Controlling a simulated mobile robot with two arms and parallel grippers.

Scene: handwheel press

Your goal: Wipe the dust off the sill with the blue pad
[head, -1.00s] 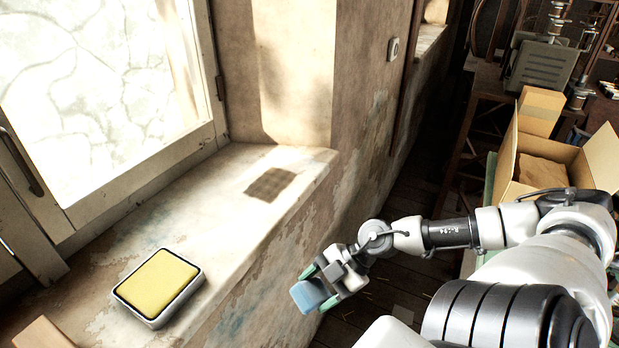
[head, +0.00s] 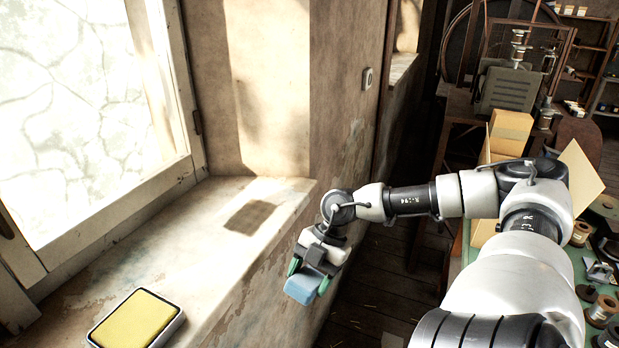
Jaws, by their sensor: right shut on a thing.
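The blue pad (head: 302,289) is held between the green-tipped fingers of my right gripper (head: 308,279). Gripper and pad hang in front of the sill's outer edge, in the picture's lower middle. I cannot tell whether the pad touches the wall. The pale stone sill (head: 200,262) runs along the window. A square brown dust patch (head: 250,217) lies on its far part, to the upper left of the gripper. My left gripper is not in view.
A yellow pad in a white-rimmed tray (head: 137,322) sits on the near sill. The window frame (head: 112,232) borders the sill on the left. Cardboard boxes (head: 510,130) and a green bench with spools (head: 604,310) are at right. A switch (head: 368,78) is on the wall.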

